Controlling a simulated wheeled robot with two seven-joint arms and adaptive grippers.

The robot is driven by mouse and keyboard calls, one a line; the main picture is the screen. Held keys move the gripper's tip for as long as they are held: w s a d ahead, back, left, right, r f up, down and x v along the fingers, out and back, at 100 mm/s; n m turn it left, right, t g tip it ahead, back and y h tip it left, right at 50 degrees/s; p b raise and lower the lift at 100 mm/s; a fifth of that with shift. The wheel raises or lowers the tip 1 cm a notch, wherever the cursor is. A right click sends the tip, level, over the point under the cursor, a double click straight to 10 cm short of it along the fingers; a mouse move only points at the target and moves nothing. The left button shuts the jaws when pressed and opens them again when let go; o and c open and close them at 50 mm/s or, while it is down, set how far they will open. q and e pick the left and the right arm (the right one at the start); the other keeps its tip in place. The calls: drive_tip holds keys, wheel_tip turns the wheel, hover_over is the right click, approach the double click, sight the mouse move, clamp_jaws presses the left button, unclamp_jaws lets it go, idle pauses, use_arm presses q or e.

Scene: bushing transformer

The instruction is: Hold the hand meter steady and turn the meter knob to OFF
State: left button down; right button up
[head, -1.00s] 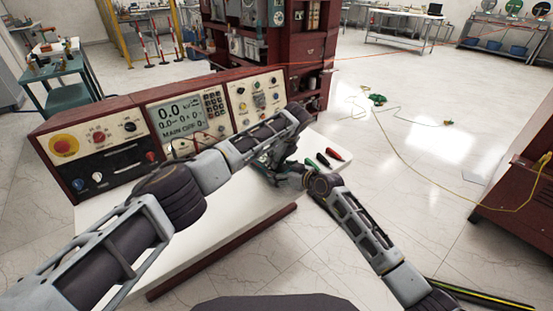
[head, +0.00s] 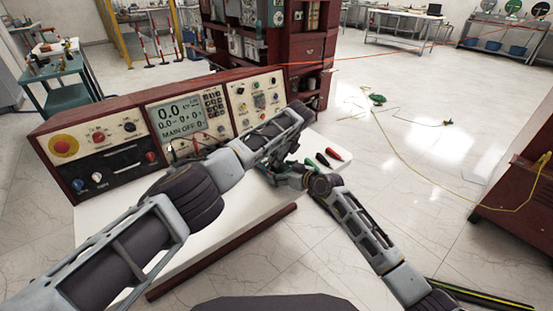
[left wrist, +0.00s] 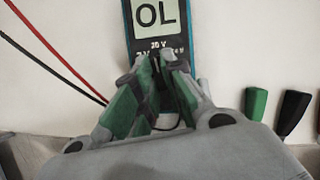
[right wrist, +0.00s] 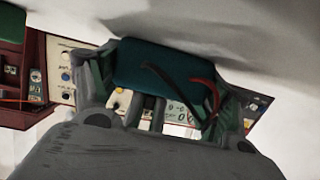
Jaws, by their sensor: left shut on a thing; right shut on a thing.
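The hand meter (left wrist: 190,25) has a blue-teal case and lies face up to the left wrist camera. Its screen (left wrist: 157,14) reads "OL", with "20 V" printed below. My left gripper (left wrist: 163,66) is over the meter's lower face, its fingers closed on the dark meter knob. The fingers mostly hide the knob, so its pointer cannot be read. My right gripper (right wrist: 158,75) is shut on the meter's teal body (right wrist: 155,68), with a finger on each side. In the head view, my left arm hides most of the meter and both sets of fingers.
A red-framed control console (head: 115,150) stands behind the white tabletop (head: 235,215). Pens or probes with green, black and red ends (head: 322,159) lie right of the grippers. Red and black leads (left wrist: 60,55) run beside the meter.

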use_arm(q)
drive_tip(key=shift+w+a+n, duration=0.1)
drive_tip(key=shift+w+n, duration=0.1)
drive_tip(key=shift+n, duration=0.4)
drive_tip(key=c, duration=1.5)
unclamp_jaws()
drive_tip(key=shift+s, duration=0.15)
drive_tip(key=shift+r, duration=0.1)
drive_tip(key=shift+v, duration=1.15)
drive_tip(key=v, duration=0.9)
drive_tip(key=shift+d, duration=0.2)
drive_tip(key=shift+r, duration=0.1)
